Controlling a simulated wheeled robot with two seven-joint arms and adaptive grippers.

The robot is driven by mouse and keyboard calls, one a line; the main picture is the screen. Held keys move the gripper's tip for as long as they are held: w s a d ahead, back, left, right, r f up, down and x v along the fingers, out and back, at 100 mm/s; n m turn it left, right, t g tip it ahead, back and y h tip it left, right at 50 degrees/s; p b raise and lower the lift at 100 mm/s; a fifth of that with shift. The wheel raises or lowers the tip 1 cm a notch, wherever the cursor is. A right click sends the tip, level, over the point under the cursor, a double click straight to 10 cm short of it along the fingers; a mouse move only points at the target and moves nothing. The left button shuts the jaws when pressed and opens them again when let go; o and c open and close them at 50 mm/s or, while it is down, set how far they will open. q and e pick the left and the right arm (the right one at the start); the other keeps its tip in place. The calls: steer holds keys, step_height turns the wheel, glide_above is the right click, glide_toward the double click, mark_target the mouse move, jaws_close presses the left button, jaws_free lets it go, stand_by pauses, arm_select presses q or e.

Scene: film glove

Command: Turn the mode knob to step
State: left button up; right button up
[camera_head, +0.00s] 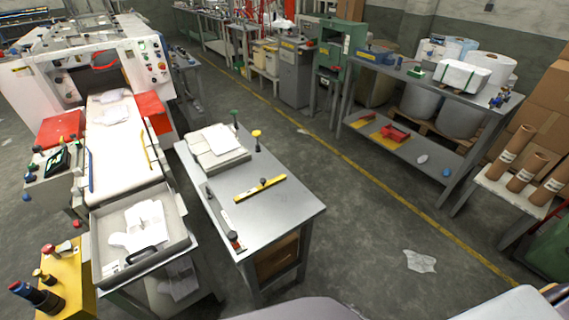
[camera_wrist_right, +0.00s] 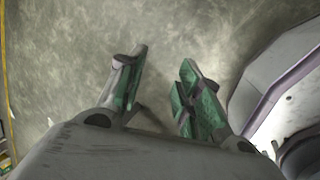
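A white machine (camera_head: 95,60) stands at the upper left. Its front right side carries a control panel (camera_head: 156,60) with several small buttons and knobs, one of them red. The parts are too small to tell which is the mode knob or where it points. My right gripper (camera_wrist_right: 158,78) shows in the right wrist view with its green-padded fingers apart and nothing between them, above bare floor. It is far from the panel, and neither gripper shows in the head view.
A grey table (camera_head: 270,210) with a yellow bar (camera_head: 260,188) stands in the middle, near the machine. A tray (camera_head: 175,250) with white gloves and a yellow box (camera_head: 70,285) are at lower left. Open floor (camera_head: 370,220) lies right of the table, before a shelf (camera_head: 450,90).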

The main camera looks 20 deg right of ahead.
steer(key=s+a+f+m+y, duration=0.1)
steer(key=s+a+f+m, duration=0.1)
steer(key=s, duration=0.7)
steer(key=s+a+f+m+y, duration=0.2)
steer(key=s+a+f+m, duration=0.1)
steer(key=s, duration=0.7)
steer(key=shift+s+a+f+g+y, duration=0.15)
steer(key=shift+a+f+g+y, duration=0.15)
steer(key=shift+a+f, duration=0.65)
